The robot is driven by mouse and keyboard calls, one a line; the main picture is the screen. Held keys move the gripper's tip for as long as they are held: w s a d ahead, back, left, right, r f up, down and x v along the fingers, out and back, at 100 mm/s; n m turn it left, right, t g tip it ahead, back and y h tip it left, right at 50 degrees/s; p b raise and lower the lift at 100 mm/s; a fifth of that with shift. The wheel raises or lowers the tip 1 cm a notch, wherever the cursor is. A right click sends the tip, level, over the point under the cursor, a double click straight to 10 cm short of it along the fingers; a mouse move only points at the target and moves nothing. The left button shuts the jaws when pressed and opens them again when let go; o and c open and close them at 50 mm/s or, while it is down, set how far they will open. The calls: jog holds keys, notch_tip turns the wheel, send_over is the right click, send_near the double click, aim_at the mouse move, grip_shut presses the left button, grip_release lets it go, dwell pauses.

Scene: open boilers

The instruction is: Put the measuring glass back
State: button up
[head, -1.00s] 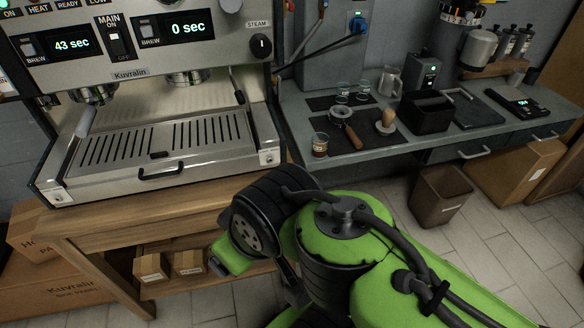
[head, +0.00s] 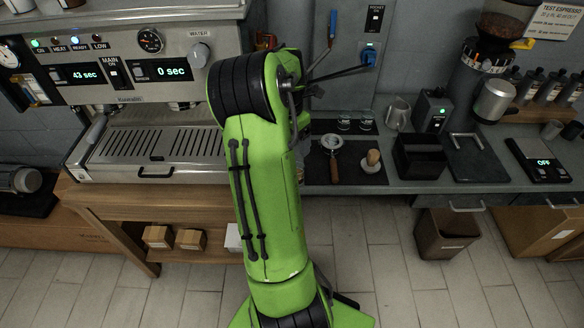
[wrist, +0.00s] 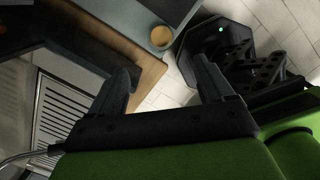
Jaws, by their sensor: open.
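A glass with brown liquid (wrist: 162,37), seen from above, stands near the corner of the grey counter (wrist: 137,14) in the wrist view. It looks like the measuring glass. In the head view my green arm hides most or all of it. My gripper (wrist: 163,68) is open, with nothing between its fingers. The glass shows beyond the fingertips, apart from them. The head view does not show my gripper. Two small clear glasses (head: 344,124) (head: 366,122) stand at the back of the dark mat (head: 330,180) on the counter.
The espresso machine (head: 150,155) stands left of my arm on a wooden table (head: 200,200). A portafilter (head: 331,150), a tamper (head: 371,161) and a black knock box (head: 420,158) are on the counter. A bin (head: 446,234) stands on the floor. The front floor is mostly clear.

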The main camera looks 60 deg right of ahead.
jog(key=f, duration=0.3)
jog(key=f+b, duration=0.1)
jog(key=f, duration=0.3)
jog(key=d+f+b, duration=0.1)
jog(key=f, duration=0.2)
jog(key=shift+s+f, duration=0.15)
jog(key=shift+f, duration=0.05)
jog(key=f, duration=0.3)
jog(key=f+b, duration=0.1)
jog(key=shift+s+d+f, duration=0.15)
jog(key=shift+d+f, duration=0.2)
jog(key=shift+f, duration=0.05)
